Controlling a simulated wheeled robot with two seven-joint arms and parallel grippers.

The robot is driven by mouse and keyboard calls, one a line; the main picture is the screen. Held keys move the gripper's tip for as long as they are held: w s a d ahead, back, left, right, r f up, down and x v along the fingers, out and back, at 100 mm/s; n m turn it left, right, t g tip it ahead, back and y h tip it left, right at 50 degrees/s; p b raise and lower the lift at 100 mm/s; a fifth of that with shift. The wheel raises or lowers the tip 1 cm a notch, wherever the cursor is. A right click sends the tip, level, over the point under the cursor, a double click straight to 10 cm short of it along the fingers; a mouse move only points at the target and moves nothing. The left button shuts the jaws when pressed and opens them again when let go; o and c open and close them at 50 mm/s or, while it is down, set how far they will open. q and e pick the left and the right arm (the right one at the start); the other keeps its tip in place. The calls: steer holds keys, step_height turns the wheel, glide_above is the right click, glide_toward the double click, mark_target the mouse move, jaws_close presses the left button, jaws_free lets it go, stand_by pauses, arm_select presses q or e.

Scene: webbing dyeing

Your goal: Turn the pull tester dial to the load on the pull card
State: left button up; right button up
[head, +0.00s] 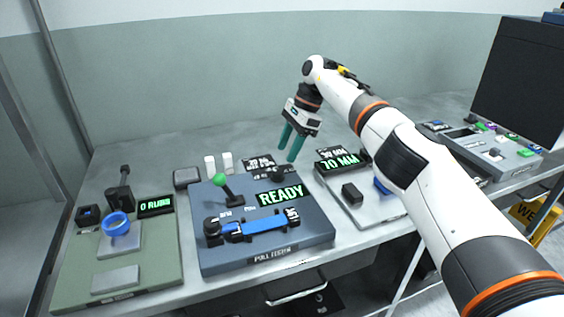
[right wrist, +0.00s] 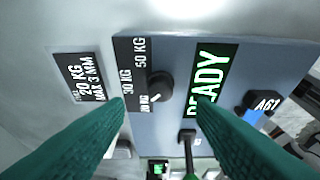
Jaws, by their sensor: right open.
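The pull tester (head: 265,262) is a blue-grey box with a green READY display (head: 280,195). Its dial (right wrist: 160,85) is a round black knob beside a black scale plate (right wrist: 132,75) marked 20, 30 and 50 KG. I cannot clearly tell which mark the dial points to. The dial also shows at the tester's back edge in the head view (head: 278,174). The pull card (right wrist: 84,78) is black and reads 20 KG, MAX 3 MM. My right gripper (head: 287,153) is open and empty above the dial, its green fingers (right wrist: 160,101) apart. My left gripper is out of view.
A green-knobbed lever (head: 219,180) and a clamped blue strap (head: 258,228) are on the tester. A green-based station (head: 160,275) with a 0 RUBS display stands left.

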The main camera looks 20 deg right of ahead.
steer(key=p+v, duration=0.2)
steer(key=v, duration=0.3)
steer(key=shift+r, duration=0.35)
